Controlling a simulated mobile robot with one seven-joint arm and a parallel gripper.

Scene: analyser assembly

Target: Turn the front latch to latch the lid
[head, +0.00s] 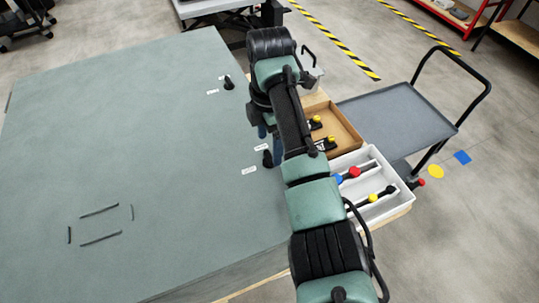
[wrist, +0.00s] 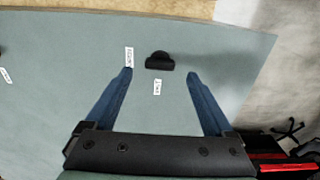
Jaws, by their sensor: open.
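The lid is a large flat grey-green panel (head: 140,130); it also fills much of the wrist view (wrist: 60,40). Two small black latches sit near its right edge in the head view, a far one (head: 228,82) and a near one (head: 267,158). In the head view my arm partly hides the fingers.
A cardboard tray (head: 345,133) and a white tray (head: 375,210) with coloured-knob parts stand right of the lid. A grey cart (head: 395,115) stands beyond them. Short dark slots (head: 99,209) mark the lid's near left. The lid's middle is clear.

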